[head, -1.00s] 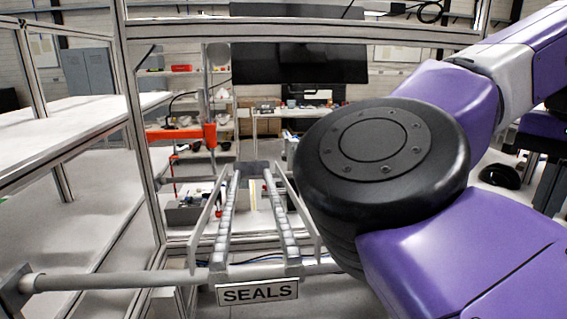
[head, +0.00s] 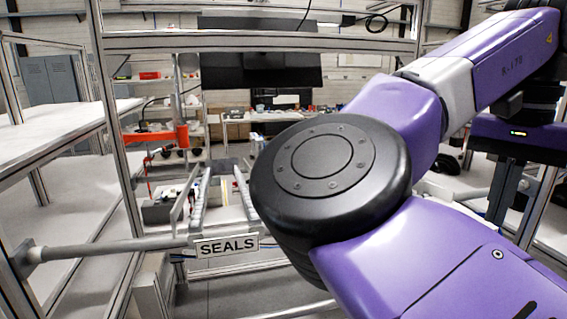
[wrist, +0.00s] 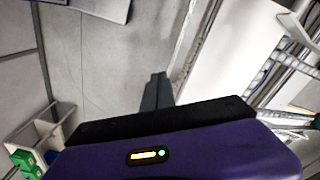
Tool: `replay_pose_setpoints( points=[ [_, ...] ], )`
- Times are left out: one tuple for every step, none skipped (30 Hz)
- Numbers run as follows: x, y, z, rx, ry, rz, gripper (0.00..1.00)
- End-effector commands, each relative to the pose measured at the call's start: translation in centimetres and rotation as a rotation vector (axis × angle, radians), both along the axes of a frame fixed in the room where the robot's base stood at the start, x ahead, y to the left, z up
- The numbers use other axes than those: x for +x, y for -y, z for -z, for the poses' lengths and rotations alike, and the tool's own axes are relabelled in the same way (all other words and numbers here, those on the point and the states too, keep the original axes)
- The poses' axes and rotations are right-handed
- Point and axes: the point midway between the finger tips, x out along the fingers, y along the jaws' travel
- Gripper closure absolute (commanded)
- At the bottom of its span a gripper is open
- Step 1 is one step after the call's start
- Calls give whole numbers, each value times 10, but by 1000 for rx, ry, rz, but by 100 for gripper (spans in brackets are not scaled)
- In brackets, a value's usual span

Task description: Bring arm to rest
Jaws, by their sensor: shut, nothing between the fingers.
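My arm, in purple with a black round joint, fills the middle and right of the head view. It is bent, and its far end with a purple, lit housing (head: 500,133) is at the right edge. In the wrist view my gripper (wrist: 157,80) shows as dark fingers close together past the purple and black housing. It is shut and empty, with pale floor behind it. I cannot make out the fingertips clearly in the head view.
A rail rack with a SEALS sign (head: 228,246) is at lower left, partly behind my arm joint. A white table (head: 60,135) and metal frame posts stand left. An orange arm-like device (head: 158,136) is behind. Green items (wrist: 25,163) sit in a bin at lower left of the wrist view.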

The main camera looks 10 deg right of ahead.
Motion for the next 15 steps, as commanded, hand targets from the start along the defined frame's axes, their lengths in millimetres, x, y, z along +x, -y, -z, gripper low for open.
replay_pose_setpoints(
  points=[
    [0, 3, 4, -14, -4, 3, 100],
    [1, 5, 6, -25, -6, 5, 100],
    [1, 8, 8, -38, -7, 8, 100],
    [1, 10, 10, -49, -6, 10, 100],
    [2, 12, 12, -59, -7, 12, 100],
    [2, 15, 15, -75, -9, 15, 100],
    [2, 18, 17, -86, -10, 17, 100],
    [3, 20, 19, -101, -10, 21, 100],
    [3, 25, 23, -121, -12, 24, 100],
    [3, 28, 25, -136, -13, 26, 100],
    [4, 31, 28, -155, -15, 29, 100],
    [4, 36, 32, -181, -16, 32, 100],
    [4, 40, 35, -200, -17, 34, 100],
    [5, 44, 38, -221, -18, 36, 100],
    [5, 50, 42, -251, -21, 39, 100]
  ],
)
